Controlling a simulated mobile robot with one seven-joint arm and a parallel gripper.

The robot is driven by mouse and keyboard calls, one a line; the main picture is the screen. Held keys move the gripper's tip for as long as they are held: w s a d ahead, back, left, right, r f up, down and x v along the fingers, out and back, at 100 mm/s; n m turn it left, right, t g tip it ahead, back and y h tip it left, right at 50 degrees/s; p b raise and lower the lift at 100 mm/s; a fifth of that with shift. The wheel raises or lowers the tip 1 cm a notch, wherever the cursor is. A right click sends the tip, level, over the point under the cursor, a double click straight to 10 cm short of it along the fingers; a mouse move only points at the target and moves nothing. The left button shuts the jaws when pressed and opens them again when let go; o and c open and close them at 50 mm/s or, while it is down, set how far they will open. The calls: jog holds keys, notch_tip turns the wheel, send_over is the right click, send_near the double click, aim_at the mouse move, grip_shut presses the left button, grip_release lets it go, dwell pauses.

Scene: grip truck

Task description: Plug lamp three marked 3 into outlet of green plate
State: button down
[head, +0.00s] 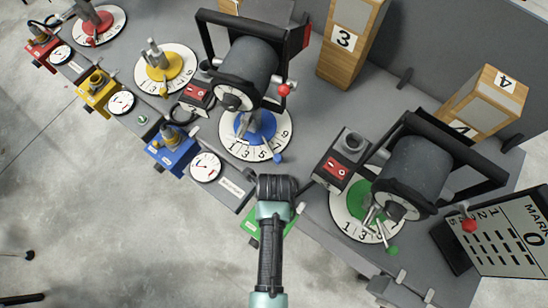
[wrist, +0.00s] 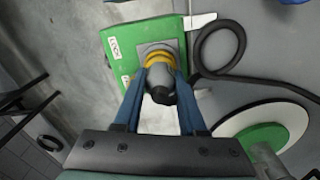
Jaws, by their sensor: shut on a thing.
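My gripper (head: 277,188) is low over the table's front edge in the head view; its fingertips are hidden there. In the wrist view my gripper (wrist: 161,84) has its blue fingers shut on a grey plug (wrist: 159,78) with a dark end. The plug lines up with a yellow ring and the grey outlet (wrist: 153,50) on the green plate (wrist: 118,55). It appears to touch the outlet; how deep it sits is hidden. The green plate (head: 251,224) is partly covered by my arm in the head view. A wooden block marked 3 (head: 345,40) stands at the back.
A black lamp (head: 245,72) stands over a blue dial, another (head: 415,172) over a green dial. Blue (head: 172,152), yellow (head: 98,92) and red (head: 42,48) plates line the front edge. A black cable loop (wrist: 220,30) lies right of the green plate.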

jog(key=shift+f, duration=0.2)
jog(key=shift+c, duration=0.4)
grip_release()
jog(key=shift+r, duration=0.15)
jog(key=shift+r+p, duration=2.45)
jog(key=shift+p, duration=0.1)
